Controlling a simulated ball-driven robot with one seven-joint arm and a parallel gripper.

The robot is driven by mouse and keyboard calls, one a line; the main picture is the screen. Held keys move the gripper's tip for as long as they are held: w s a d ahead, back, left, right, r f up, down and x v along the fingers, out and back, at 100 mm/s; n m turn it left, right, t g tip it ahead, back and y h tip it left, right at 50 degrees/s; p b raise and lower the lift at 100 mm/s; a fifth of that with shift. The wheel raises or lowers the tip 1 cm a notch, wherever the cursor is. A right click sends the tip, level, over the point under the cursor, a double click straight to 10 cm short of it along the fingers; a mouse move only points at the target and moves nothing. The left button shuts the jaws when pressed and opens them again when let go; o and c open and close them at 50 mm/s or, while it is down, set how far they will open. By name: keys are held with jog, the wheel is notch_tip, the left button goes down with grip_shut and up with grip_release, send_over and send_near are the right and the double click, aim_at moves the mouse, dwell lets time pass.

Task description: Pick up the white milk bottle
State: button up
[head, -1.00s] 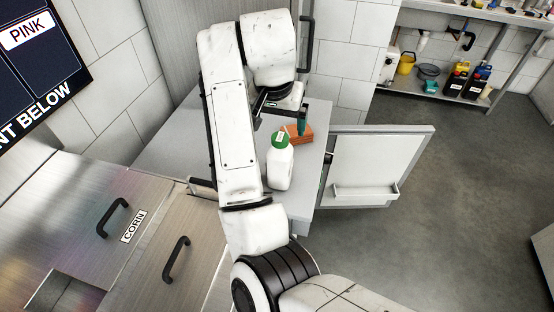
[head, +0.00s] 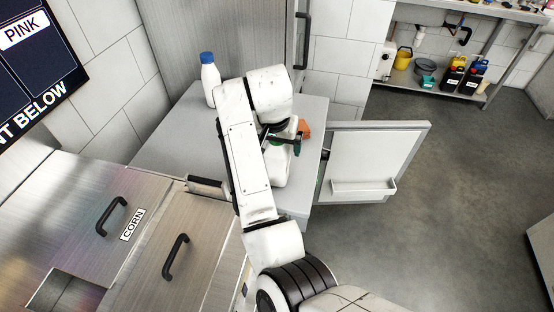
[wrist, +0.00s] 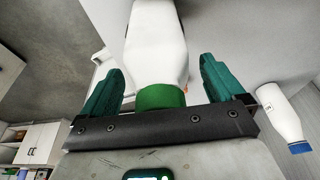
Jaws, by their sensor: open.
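A white bottle with a green cap (head: 281,172) stands on the grey counter, partly hidden by my arm in the head view. In the wrist view this green-capped bottle (wrist: 158,45) lies between the two green fingers, with a gap on each side. My gripper (wrist: 162,66) is open around its cap end and holds nothing. It also shows in the head view (head: 283,143), at the top of that bottle. A second white bottle with a blue cap (head: 211,84) stands at the back left of the counter; it also shows at right in the wrist view (wrist: 281,113).
The grey counter (head: 172,145) is clear on its left side. An orange block (head: 304,126) sits just behind my gripper. An open door (head: 372,160) juts out right of the counter. Steel lids with black handles (head: 112,216) are at lower left.

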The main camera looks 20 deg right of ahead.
jog(key=shift+r, duration=0.1)
grip_shut()
dwell(0.8)
